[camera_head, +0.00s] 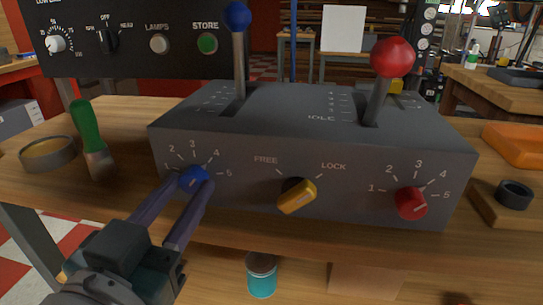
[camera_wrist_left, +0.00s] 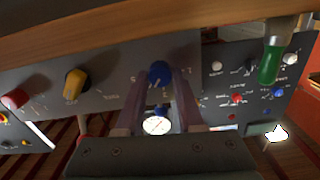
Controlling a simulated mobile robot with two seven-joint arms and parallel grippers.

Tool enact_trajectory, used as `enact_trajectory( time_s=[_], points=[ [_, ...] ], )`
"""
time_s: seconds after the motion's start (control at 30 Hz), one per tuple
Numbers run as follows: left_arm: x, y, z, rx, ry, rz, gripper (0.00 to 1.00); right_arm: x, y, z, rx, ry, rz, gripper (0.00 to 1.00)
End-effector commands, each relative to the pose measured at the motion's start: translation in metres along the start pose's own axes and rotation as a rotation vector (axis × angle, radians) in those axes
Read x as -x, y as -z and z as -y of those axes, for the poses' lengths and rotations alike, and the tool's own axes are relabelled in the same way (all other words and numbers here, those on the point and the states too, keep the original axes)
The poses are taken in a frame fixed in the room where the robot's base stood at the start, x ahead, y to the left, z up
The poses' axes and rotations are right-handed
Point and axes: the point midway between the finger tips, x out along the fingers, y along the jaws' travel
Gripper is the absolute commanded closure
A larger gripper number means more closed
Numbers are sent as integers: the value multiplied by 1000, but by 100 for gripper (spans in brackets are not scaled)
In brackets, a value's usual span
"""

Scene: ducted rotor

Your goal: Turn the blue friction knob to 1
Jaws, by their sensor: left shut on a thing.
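The blue friction knob (camera_head: 193,178) is on the front left of the grey control box (camera_head: 250,190), under a dial marked 1 to 5. My left gripper (camera_head: 191,186) reaches up from the lower left, its two fingers closed on the knob's sides. In the left wrist view the blue knob (camera_wrist_left: 159,73) sits between the fingertips (camera_wrist_left: 160,84). The fingers partly hide the knob, and I cannot read clearly which number it points to. My right gripper does not show.
A yellow FREE/LOCK knob (camera_head: 297,196) and a red knob (camera_head: 411,203) are on the same panel. Levers with a blue ball (camera_head: 237,16) and a red ball (camera_head: 392,57) rise from the box. A green-handled tool (camera_head: 86,125) and round tin (camera_head: 48,154) stand left.

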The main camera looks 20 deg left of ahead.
Motion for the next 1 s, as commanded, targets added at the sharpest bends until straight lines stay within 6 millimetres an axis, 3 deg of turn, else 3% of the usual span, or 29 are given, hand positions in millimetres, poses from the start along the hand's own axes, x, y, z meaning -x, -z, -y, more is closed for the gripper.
enact_trajectory(
  time_s=[0.27,1.0],
  points=[
    [0,2,0,143,1,2,100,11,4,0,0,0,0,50],
    [0,1,0,832,0,1,100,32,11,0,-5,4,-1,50]
  ],
)
